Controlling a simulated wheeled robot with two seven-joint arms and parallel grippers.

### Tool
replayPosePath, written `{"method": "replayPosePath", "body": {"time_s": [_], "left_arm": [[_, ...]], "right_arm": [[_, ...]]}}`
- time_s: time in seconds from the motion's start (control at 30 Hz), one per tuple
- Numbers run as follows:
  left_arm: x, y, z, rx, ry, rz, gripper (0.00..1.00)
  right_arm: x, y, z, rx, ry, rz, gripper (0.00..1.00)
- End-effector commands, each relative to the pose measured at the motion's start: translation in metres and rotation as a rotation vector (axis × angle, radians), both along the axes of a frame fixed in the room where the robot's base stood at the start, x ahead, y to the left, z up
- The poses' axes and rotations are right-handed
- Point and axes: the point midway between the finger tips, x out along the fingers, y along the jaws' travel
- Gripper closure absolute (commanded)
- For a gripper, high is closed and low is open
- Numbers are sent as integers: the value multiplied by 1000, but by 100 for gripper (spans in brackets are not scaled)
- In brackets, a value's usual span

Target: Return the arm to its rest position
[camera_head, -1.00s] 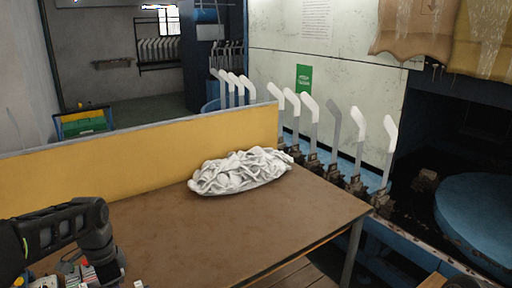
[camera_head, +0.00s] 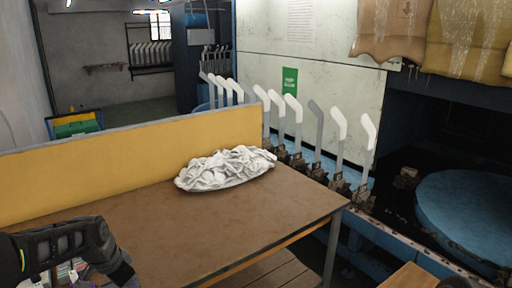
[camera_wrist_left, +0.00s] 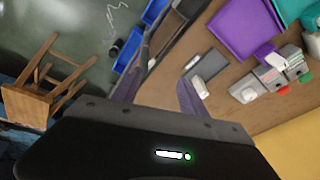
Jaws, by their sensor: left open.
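My left arm (camera_head: 55,250) comes in at the lower left in the head view, low over the near left part of the brown table (camera_head: 190,225). My right gripper is not recognisable in these views.
The wrist view shows a wooden stool (camera_wrist_left: 45,80), blue bins (camera_wrist_left: 130,50), a purple item (camera_wrist_left: 240,25) and small boxes (camera_wrist_left: 270,75). The table's middle is clear.

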Motion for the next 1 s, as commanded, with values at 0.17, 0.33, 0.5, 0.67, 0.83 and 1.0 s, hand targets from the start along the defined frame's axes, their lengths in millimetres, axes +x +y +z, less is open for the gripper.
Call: {"method": "replayPosePath", "body": {"time_s": [0.17, 0.33, 0.5, 0.67, 0.83, 1.0], "left_arm": [[17, -43, -50, -114, -81, 143, 50], [9, -112, -126, -276, -105, 321, 50], [-55, -200, -214, -429, -30, 529, 50], [-147, -258, -268, -467, 113, 621, 50], [-222, -290, -292, -447, 265, 594, 50], [-247, -302, -300, -435, 325, 567, 50]], "right_arm": [[0, 0, 0, 0, 0, 0, 24], [0, 0, 0, 0, 0, 0, 24], [0, 0, 0, 0, 0, 0, 24], [0, 0, 0, 0, 0, 0, 24], [0, 0, 0, 0, 0, 0, 24], [0, 0, 0, 0, 0, 0, 24]]}}
